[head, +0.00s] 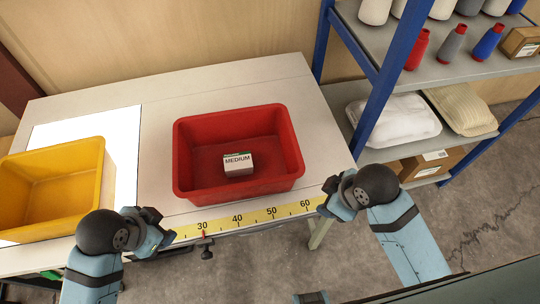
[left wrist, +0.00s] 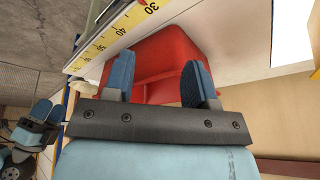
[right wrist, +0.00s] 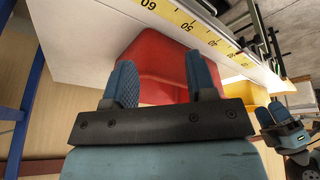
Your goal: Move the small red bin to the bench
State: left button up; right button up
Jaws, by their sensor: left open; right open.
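The red bin (head: 183,188) stands upright on the light bench, behind the yellow ruler strip. A small white box marked MEDIUM (head: 238,164) lies inside it. My left gripper (head: 160,226) is open and empty at the bench's front edge, to the left of the bin and apart from it. My right gripper (head: 330,195) is open and empty, just right of the bin's front right corner. The bin's red side shows beyond the open fingers in the left wrist view (left wrist: 165,60) and in the right wrist view (right wrist: 160,60).
A yellow bin (head: 88,188) stands at the left on a white panel (head: 122,135). The bench top (head: 150,95) is clear behind the red bin.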

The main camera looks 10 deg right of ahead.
pick_arm(q)
jog(key=w+d+r+m+g, duration=0.1)
jog(key=w+d+r+m, duration=0.1)
jog(key=w+d+m, duration=0.45)
pick_arm(e)
jog(key=w+a+r+n+g, duration=0.1)
jog(key=w+a+n, duration=0.55)
jog(key=n, duration=0.25)
pick_arm(q)
notch_tip(320, 180, up, 5)
jog(key=m+g+y, duration=0.2)
jog(key=m, duration=1.7)
send_over(176, 155)
jog(key=shift+w+a+r+m, duration=0.1)
jog(key=shift+r+m, duration=0.1)
jog(key=shift+m, duration=0.15)
pick_arm(e)
notch_tip(176, 155, up, 7)
jog(key=n+g+h, duration=0.2)
jog(key=n, duration=1.5)
send_over(293, 136)
jog(key=shift+w+f, duration=0.1)
jog(key=shift+f, duration=0.05)
pick_arm(q)
notch_tip(293, 136, down, 14)
jog(key=shift+r, duration=0.1)
pick_arm(e)
notch_tip(293, 136, down, 14)
jog(key=shift+r, duration=0.1)
